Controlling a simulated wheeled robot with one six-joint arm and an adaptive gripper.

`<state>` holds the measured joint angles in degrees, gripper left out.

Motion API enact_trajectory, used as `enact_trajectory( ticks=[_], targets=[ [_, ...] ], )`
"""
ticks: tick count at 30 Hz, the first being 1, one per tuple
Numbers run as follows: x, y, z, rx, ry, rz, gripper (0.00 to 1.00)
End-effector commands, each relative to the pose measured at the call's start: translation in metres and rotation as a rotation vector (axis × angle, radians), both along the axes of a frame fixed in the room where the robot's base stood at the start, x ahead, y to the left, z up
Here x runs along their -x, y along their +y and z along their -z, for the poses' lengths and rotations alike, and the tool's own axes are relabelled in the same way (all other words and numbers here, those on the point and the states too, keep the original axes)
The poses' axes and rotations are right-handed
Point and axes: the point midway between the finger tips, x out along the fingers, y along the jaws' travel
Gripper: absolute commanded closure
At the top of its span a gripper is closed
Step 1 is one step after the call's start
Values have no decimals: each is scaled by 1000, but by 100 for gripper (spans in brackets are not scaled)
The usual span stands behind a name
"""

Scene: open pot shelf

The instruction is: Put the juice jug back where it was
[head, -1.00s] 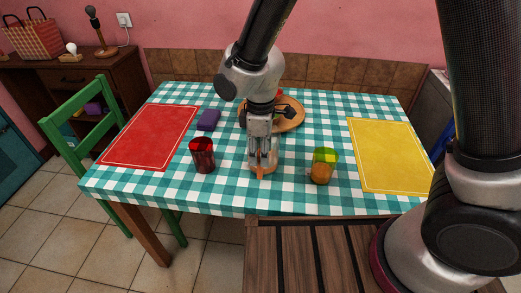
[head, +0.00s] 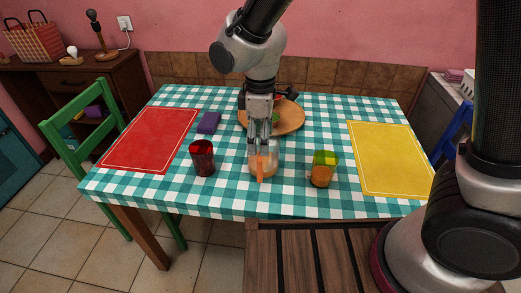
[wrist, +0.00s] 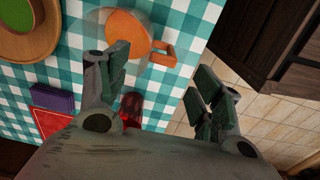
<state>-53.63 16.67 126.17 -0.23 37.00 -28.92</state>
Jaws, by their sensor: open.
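The juice jug (head: 264,166) is clear with orange juice and an orange handle. It stands upright on the checked tablecloth near the table's front edge, handle toward me. My gripper (head: 263,141) is open and empty, just above and behind the jug's rim in the head view, partly covering its top. In the wrist view the jug (wrist: 126,38) and its orange handle lie beyond my open fingers (wrist: 160,84), not clasped by them.
A red glass (head: 202,160) stands left of the jug and a yellow-green glass with orange drink (head: 322,172) right. A round wooden board (head: 291,118) and purple block (head: 209,122) lie behind. Red (head: 150,140) and yellow (head: 389,160) mats lie at the sides.

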Motion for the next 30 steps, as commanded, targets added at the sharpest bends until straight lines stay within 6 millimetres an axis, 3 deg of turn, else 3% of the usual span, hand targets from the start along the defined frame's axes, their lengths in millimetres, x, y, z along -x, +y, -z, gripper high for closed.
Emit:
enact_trajectory(
  ticks=[3, 9, 20, 23, 26, 27, 30],
  targets=[
    [0, 1, -27, -3, -2, 0, 34],
    [0, 0, -54, -1, -1, 0, 34],
    [-3, -9, -66, -7, -5, 28, 34],
    [-14, -43, -87, -32, -24, 140, 34],
    [-24, -109, -121, -76, -62, 351, 34],
    [-23, -141, -135, -96, -80, 454, 34],
    [-6, -219, -163, -147, -133, 722, 34]
  ],
)
